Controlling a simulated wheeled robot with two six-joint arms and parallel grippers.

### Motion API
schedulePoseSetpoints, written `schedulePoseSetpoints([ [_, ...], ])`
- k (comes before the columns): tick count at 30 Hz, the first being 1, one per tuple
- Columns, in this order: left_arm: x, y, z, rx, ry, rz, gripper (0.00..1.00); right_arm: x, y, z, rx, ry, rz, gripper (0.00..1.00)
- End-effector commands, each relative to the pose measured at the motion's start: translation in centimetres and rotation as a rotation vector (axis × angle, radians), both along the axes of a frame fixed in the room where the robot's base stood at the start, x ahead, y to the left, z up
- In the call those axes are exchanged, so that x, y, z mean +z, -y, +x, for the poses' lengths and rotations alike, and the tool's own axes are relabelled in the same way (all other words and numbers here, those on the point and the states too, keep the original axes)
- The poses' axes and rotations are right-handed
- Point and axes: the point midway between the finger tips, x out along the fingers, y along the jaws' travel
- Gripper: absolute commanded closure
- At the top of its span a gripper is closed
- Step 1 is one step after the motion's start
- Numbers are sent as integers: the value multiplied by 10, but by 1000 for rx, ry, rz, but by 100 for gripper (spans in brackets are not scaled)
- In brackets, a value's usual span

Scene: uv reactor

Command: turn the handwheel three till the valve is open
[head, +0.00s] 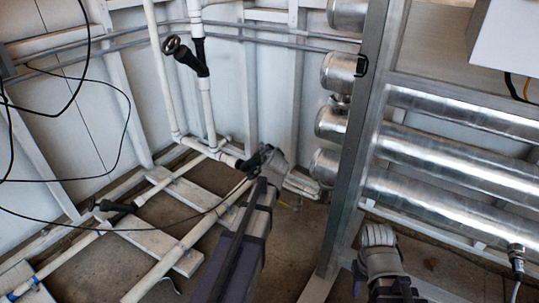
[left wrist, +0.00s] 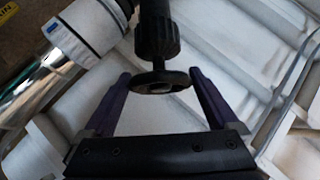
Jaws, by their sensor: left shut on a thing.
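In the left wrist view a black handwheel (left wrist: 162,82) on a thick black stem sits between the purple fingers of my left gripper (left wrist: 160,74). The fingers are shut on its rim from both sides. In the head view my left arm reaches up the middle, and its gripper end (head: 258,158) is among the pipes near the back wall, where the wheel is mostly hidden. My right gripper (head: 396,289) is low at the bottom edge of the head view, partly cut off, and its fingers cannot be made out. No number shows on the wheel, and how far the valve is open cannot be seen.
Another black handwheel (head: 172,45) is on a pipe at upper left, and a black valve (head: 103,206) is on a floor pipe at left. A metal post (head: 355,150) and shiny cylinders (head: 455,155) stand to the right. Black cables hang at left.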

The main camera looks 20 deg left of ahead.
Motion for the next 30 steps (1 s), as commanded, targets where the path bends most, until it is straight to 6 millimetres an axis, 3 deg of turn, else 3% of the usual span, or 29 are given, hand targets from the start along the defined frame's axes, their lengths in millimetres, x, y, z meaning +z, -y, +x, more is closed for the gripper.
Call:
schedulePoseSetpoints([
  [2,-1,0,-1,3,-1,-4,62,0,0,0,0,0,0,61],
  [3,-1,0,-1,3,-1,-4,2,0,0,0,0,0,0,61],
  [4,-1,0,-1,3,-1,-4,0,0,0,0,0,0,0,61],
  [16,4,3,-7,1,-1,-1,0,5,0,0,0,0,0,61],
  [30,36,33,-59,0,-1,-2,0,36,0,0,0,0,0,61],
])
